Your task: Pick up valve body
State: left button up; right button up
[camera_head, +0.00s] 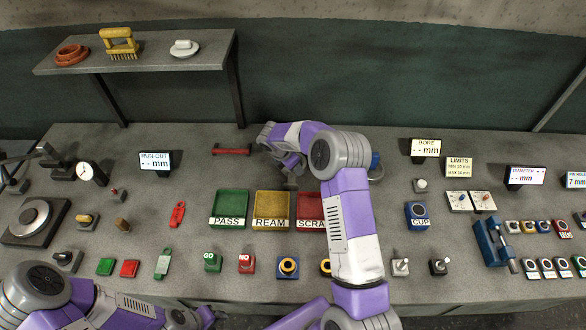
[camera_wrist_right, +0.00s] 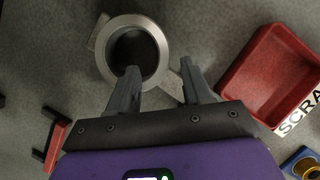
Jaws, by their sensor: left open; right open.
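The valve body (camera_wrist_right: 159,45) shows in the right wrist view as a pale metal ring around a dark bore, with flange pieces sticking out on two sides. My right gripper (camera_wrist_right: 160,68) is open. Its left fingertip overlaps the bore in the picture and its right fingertip lies just outside the ring's right edge. I cannot tell its height above the part or any contact. In the head view my right arm's wrist covers most of that spot. My left gripper (camera_head: 205,317) is at the bottom edge of the head view, partly cut off, away from the valve body.
The red SCRAP tray (camera_wrist_right: 270,80) lies right of the valve body, and a red handle (camera_wrist_right: 55,145) at lower left. In the head view, PASS (camera_head: 229,208) and REAM (camera_head: 271,209) trays stand in front. Gauges, buttons and a blue clamp (camera_head: 492,243) crowd the bench.

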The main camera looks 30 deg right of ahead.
jog(key=x, duration=0.3)
jog(key=shift+d, duration=0.1)
grip_shut()
jog(key=shift+s, duration=0.1)
jog(key=shift+s+f, duration=0.1)
jog(key=shift+f, duration=0.05)
dwell(0.9)
